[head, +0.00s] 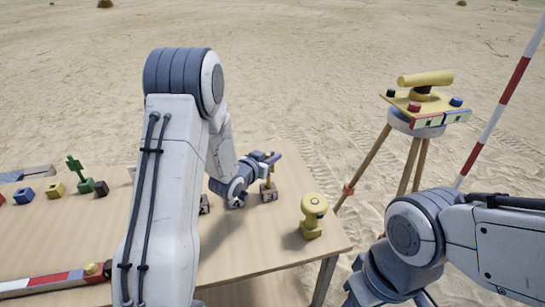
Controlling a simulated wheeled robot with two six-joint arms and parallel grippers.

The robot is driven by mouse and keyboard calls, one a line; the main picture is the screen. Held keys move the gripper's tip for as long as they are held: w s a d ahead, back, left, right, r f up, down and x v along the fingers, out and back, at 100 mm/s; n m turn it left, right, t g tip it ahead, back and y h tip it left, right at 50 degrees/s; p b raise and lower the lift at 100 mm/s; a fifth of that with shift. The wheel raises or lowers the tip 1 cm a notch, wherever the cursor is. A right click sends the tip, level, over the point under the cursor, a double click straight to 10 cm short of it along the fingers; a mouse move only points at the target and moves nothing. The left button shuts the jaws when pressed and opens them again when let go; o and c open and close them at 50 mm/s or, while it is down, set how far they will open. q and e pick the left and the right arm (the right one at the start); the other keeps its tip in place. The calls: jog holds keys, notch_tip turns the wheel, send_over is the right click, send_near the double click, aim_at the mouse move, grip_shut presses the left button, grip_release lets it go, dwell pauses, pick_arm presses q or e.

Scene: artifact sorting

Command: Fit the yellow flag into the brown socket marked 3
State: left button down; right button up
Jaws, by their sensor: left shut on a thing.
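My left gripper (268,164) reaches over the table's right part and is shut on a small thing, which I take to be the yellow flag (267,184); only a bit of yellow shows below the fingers. A brown socket block (268,196) with a dark mark stands right under it. I cannot tell whether the flag is inside the socket or just above it. Two similar marked blocks stand to the left, one at the wrist (237,203) and one beside my arm (204,206). The marks are too small to read. My right arm is at the lower right; its fingers are not visible.
A yellow instrument (313,216) stands near the table's right corner, close to the sockets. Small coloured blocks and a green cactus-like piece (77,170) line the left. A red-and-white bar (45,283) lies in front. A tripod (413,125) stands beyond the table.

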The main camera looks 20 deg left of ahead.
pick_arm(q)
jog(key=shift+f+b, duration=0.8)
jog(key=shift+f, duration=0.15)
jog(key=c, duration=0.8)
grip_release()
jog(key=shift+s, duration=0.1)
jog(key=shift+p+v, duration=1.4)
jog(key=shift+v, duration=3.75)
